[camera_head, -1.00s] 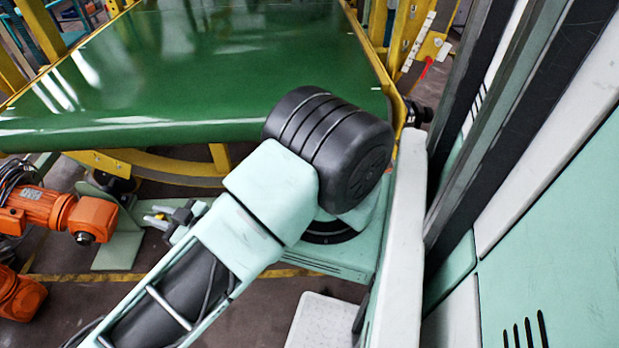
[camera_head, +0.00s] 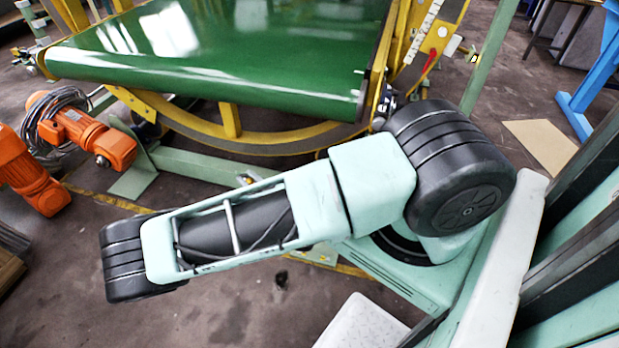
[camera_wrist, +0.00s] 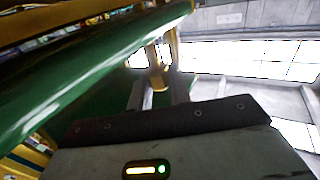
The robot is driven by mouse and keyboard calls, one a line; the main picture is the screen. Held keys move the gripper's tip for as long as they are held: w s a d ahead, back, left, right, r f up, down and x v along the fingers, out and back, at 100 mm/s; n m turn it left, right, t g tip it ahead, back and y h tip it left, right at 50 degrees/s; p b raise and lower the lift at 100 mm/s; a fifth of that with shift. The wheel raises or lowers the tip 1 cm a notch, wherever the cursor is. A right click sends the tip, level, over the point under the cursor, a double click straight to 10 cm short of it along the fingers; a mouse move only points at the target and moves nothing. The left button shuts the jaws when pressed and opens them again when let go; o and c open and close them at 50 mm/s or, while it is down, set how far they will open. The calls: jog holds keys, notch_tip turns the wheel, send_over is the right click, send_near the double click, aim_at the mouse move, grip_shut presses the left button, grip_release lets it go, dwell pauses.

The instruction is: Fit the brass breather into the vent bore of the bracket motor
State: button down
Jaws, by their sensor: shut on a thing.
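In the wrist view my gripper (camera_wrist: 158,92) is shut, its two pale fingers on a small brass-coloured piece (camera_wrist: 158,78), which I take for the brass breather. Its shape is blurred. In the head view my folded arm crosses the middle and hides most or all of the gripper and breather. Two orange motors stand at the left: one with coiled cable (camera_head: 85,130) beside the conveyor's leg, and one at the picture's left edge (camera_head: 30,175). I cannot tell which is the bracket motor. No vent bore can be made out.
A green conveyor belt (camera_head: 220,55) on a yellow frame fills the upper middle, and its edge also looms at left in the wrist view (camera_wrist: 100,65). A pale green beam (camera_head: 195,168) runs low beneath it. Brown floor is open at lower left.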

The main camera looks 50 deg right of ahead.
jog(key=w+d+f+m+h+b, duration=0.1)
jog(key=w+d+f+b, duration=0.4)
jog(key=f+b, duration=0.6)
jog(key=w+d+f+h+b, duration=0.1)
jog(key=w+d+f+b, duration=0.2)
jog(key=d+f+b, duration=0.75)
jog(key=s+d+y+b, duration=0.1)
jog(key=d+b, duration=1.2)
jog(key=b, duration=0.8)
jog(key=shift+s+d+r+n+b, duration=0.15)
jog(key=shift+s+r+n+b, duration=0.15)
jog(key=shift+s+b, duration=0.05)
jog(key=shift+r, duration=0.1)
jog(key=shift+f+b, duration=2.1)
jog(key=shift+f, duration=0.85)
jog(key=shift+f+b, duration=0.7)
jog(key=shift+f, duration=0.6)
